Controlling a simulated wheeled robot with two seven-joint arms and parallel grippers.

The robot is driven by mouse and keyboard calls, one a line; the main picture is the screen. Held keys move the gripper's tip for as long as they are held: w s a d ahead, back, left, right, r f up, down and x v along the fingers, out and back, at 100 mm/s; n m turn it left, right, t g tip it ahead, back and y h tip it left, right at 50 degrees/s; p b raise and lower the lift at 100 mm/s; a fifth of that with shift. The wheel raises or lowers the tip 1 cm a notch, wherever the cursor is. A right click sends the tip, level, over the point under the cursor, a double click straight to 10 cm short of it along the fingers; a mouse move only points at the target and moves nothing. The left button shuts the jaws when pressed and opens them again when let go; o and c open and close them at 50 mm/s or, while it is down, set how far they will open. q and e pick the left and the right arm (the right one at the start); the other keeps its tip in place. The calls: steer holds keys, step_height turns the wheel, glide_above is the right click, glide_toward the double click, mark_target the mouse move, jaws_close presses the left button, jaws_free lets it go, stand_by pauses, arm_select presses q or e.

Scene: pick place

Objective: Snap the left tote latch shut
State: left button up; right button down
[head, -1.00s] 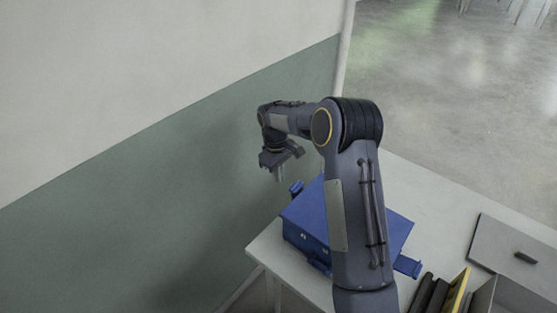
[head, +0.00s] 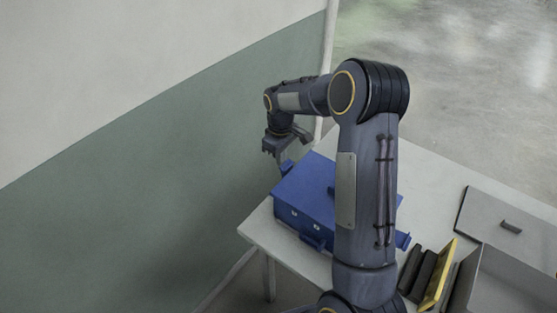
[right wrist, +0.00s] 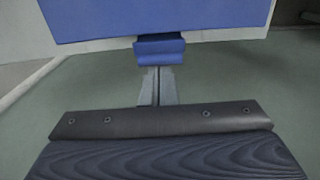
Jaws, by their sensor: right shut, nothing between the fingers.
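A blue tote (head: 305,195) with a closed lid stands at the left end of the white table; my right arm covers part of it. Its left latch (head: 287,167) juts out from the tote's left end, and it shows in the right wrist view (right wrist: 160,49) as a blue flap at the edge of the blue lid (right wrist: 160,15). My right gripper (head: 281,160) is shut and empty, pointing down right beside this latch. In the right wrist view its fingertips (right wrist: 157,72) are at the flap's lower edge; I cannot tell whether they touch. My left gripper is not in view.
The tote's other latch (head: 403,240) sticks out on the right. A grey bin (head: 490,285), dark and yellow upright items (head: 437,275) and a flat grey panel with a handle (head: 505,225) are at the right. A green and white wall (head: 130,200) is on the left.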

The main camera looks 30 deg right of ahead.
steer(key=shift+s+d+r, duration=0.1)
steer(key=shift+s+r, duration=0.1)
steer(key=shift+s, duration=0.2)
steer(key=shift+r, duration=0.15)
